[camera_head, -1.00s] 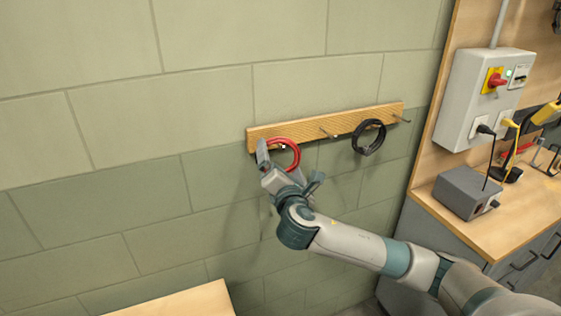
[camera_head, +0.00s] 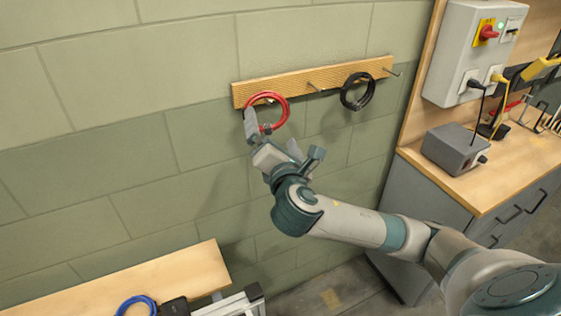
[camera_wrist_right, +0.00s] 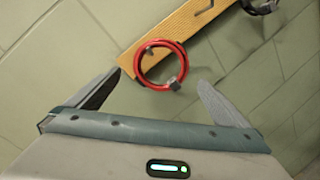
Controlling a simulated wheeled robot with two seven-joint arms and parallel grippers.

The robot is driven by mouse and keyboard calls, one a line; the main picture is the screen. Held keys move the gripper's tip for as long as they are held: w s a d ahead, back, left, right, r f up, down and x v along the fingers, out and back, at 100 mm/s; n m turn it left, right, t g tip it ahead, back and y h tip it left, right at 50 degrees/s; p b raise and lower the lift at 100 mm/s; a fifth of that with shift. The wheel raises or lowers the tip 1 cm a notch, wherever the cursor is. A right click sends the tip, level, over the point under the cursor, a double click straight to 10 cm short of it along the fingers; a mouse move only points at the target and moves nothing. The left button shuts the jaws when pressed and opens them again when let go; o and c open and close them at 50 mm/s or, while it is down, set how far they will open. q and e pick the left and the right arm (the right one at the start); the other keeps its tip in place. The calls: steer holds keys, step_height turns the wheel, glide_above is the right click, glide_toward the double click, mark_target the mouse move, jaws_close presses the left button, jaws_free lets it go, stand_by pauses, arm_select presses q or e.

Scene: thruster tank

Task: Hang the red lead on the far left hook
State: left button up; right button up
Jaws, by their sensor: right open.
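The red lead (camera_head: 288,109) is a coiled ring at the left end of the wooden hook rail (camera_head: 300,84). In the right wrist view the far left hook (camera_wrist_right: 149,47) shows inside the red lead's ring (camera_wrist_right: 184,60), and the lead appears to hang on it. My right gripper (camera_head: 272,138) is open just below and in front of the ring. In the wrist view its fingers (camera_wrist_right: 160,79) stand apart on either side of the lead, with no visible grip. My left gripper is not in view.
A black lead (camera_head: 346,93) hangs farther right on the rail. A bare hook (camera_head: 315,89) lies between the leads; another (camera_head: 395,73) is at the right end. A workbench with a grey box (camera_head: 452,150) stands right. A blue lead (camera_head: 137,303) lies on a wooden top at lower left.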

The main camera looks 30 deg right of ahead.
steer(key=p+v, duration=0.5)
steer(key=v, duration=0.4)
steer(key=shift+s+p, duration=0.15)
steer(key=shift+p, duration=0.2)
